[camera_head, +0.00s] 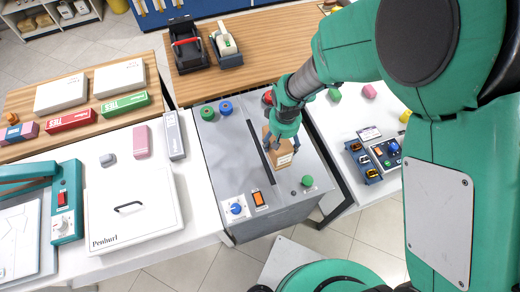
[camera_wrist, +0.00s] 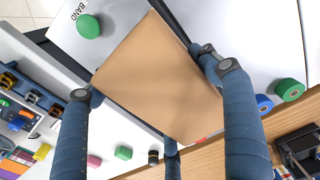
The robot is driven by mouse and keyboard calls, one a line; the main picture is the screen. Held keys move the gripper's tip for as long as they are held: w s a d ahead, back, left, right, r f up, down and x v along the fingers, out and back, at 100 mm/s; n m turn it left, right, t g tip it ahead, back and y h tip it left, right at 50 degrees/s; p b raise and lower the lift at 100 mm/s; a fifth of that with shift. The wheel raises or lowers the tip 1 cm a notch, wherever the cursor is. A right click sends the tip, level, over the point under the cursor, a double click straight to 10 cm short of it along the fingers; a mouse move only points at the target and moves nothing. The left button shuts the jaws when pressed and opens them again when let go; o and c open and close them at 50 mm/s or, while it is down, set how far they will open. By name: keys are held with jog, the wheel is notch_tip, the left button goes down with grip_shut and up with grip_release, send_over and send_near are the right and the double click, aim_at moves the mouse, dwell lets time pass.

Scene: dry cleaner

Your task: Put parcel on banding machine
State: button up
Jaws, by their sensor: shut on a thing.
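The parcel (camera_head: 283,157) is a small brown box with a white label. My gripper (camera_head: 281,138) is shut on it from above, and it is over the grey top of the banding machine (camera_head: 232,168), just right of the dark slot. I cannot tell whether the parcel touches the top. In the wrist view the parcel (camera_wrist: 158,75) fills the middle, between the blue fingers of my gripper (camera_wrist: 160,100).
The machine top carries an orange switch (camera_head: 260,198), a blue knob (camera_head: 236,208), a green knob (camera_head: 307,181) and green and blue rolls (camera_head: 207,113) at the back. A white Penhurl box (camera_head: 133,214) lies on the left counter. A tray of small items (camera_head: 363,160) stands right.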

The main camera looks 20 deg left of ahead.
jog(key=s+f, duration=0.1)
jog(key=s, duration=1.6)
jog(key=shift+f+n, duration=0.25)
jog(key=shift+n, duration=0.05)
jog(key=shift+a, duration=0.15)
jog(key=w+a+f, duration=0.1)
jog(key=w+a, duration=0.9)
jog(key=a, duration=0.2)
jog(key=shift+a+f, duration=0.2)
jog(key=shift+f, duration=0.05)
jog(key=shift+f+b, duration=0.4)
jog(key=shift+f, duration=1.35)
jog(key=shift+f, duration=0.1)
